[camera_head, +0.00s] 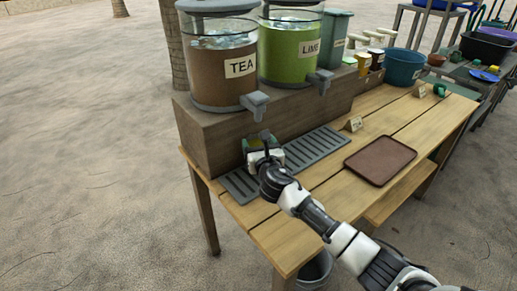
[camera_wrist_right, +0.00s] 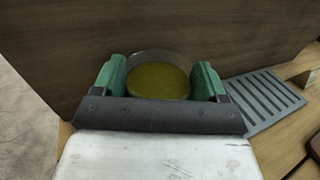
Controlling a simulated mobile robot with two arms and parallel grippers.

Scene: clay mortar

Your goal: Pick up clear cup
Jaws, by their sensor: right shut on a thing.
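My right gripper (camera_head: 259,142) is at the left end of the slatted drip tray (camera_head: 316,148), in front of the wooden riser and below the tea dispenser's tap. In the wrist view its green fingers stand on both sides of the clear cup (camera_wrist_right: 158,80), and the gripper (camera_wrist_right: 160,84) is shut on it. The cup looks upright, with yellow-brown content seen through its open top. Its lower part is hidden behind the dark gripper body. In the head view the hand covers most of the cup. My left gripper is not in view.
The tea dispenser (camera_head: 215,75) and lime dispenser (camera_head: 288,55) stand on the riser (camera_head: 207,130), taps overhanging the tray. A brown serving tray (camera_head: 380,160) lies to the right. A blue tub (camera_head: 403,68) and small cups stand farther back. Bare tabletop lies around the brown tray.

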